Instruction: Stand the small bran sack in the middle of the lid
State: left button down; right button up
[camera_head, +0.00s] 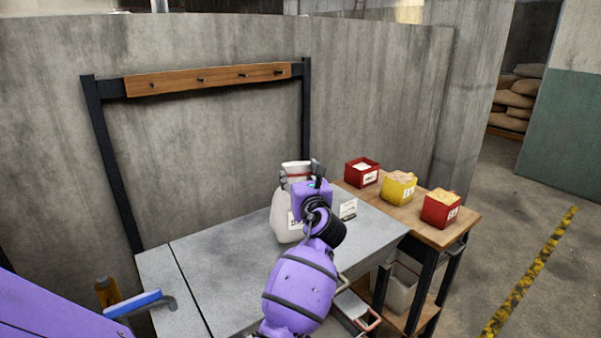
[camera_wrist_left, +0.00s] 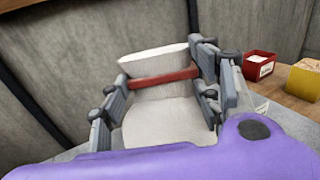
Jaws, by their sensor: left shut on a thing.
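A white sack (camera_head: 286,225) with a red band round its neck stands roughly upright over the grey flat top (camera_head: 215,265), towards its back right. My left gripper (camera_head: 299,172) is shut on the sack's neck. In the left wrist view the fingers (camera_wrist_left: 166,82) lie on both sides of the white sack (camera_wrist_left: 165,122) at the red band. My wrist hides part of the sack, and I cannot tell whether its base touches the grey top. No separate lid stands out; the grey top has a dark seam at left. My right gripper is not in view.
A wooden side table (camera_head: 408,218) at right holds two red bins and a yellow bin (camera_head: 398,188). A small white card (camera_head: 348,209) stands right of the sack. A blue handle (camera_head: 138,304) is at front left. A wooden peg rail (camera_head: 208,79) stands behind.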

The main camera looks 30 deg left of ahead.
pick_arm(q)
jog(key=shift+w+r, duration=0.2)
jog(key=shift+r, duration=0.35)
jog(key=shift+w+a+f+b, duration=0.1)
jog(key=shift+w+f+b, duration=0.1)
jog(key=shift+f, duration=0.75)
jog(key=shift+w+a+f+b, duration=0.1)
jog(key=shift+f+b, duration=0.05)
jog(key=shift+f, duration=0.75)
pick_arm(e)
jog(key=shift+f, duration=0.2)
pick_arm(q)
jog(key=shift+f, duration=0.1)
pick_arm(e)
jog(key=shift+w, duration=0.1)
pick_arm(q)
jog(key=c, duration=0.9)
grip_release()
jog(key=shift+s+f, duration=0.1)
jog(key=shift+f, duration=0.4)
jog(key=o, duration=0.3)
jog(key=shift+s+d, duration=0.1)
